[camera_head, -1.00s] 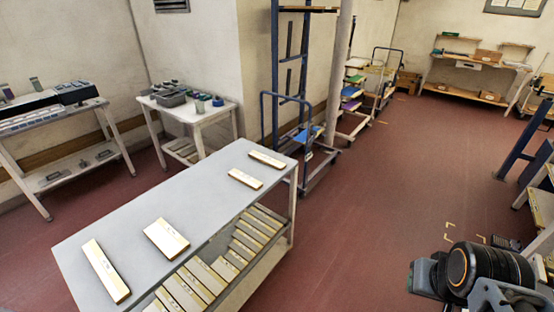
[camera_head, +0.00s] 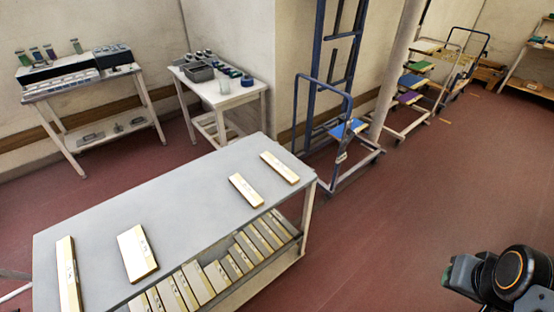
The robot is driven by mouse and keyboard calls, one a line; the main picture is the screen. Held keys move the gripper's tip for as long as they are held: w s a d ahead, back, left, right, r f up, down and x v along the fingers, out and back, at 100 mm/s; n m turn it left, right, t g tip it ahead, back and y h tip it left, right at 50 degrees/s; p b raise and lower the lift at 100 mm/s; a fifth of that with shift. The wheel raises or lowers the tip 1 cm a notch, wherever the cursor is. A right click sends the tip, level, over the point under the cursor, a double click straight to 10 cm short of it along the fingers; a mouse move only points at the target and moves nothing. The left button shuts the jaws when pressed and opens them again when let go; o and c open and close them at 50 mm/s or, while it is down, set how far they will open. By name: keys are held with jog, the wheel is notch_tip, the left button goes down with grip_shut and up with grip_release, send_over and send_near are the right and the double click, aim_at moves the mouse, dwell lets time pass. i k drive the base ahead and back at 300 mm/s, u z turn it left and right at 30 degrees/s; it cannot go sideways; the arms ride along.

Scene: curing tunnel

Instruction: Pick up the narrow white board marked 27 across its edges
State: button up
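Pale narrow boards lie flat and apart on a grey-topped table. A long one (camera_head: 68,275) is at the near left, beside a wider board (camera_head: 138,253). Two shorter narrow boards lie toward the far right end, one (camera_head: 246,190) nearer and one (camera_head: 280,168) at the far corner. Each has small dark marks that are too small to read, so I cannot tell which is marked 27. My arm shows at the lower right, away from the table. My gripper's fingers are not visible.
The grey table (camera_head: 180,200) has a lower shelf with several more boards (camera_head: 216,275). Behind it stand a bench with trays (camera_head: 85,82) and a white table with bins (camera_head: 235,98). A blue-framed cart (camera_head: 350,130) stands past its far end. The red floor (camera_head: 400,220) to the right is clear.

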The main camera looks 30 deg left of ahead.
aim_at(286, 174)
jog(key=u, duration=0.55)
jog(key=i, duration=0.8)
jog(key=u, duration=1.3)
jog(key=i, duration=0.35)
jog(key=u, duration=0.3)
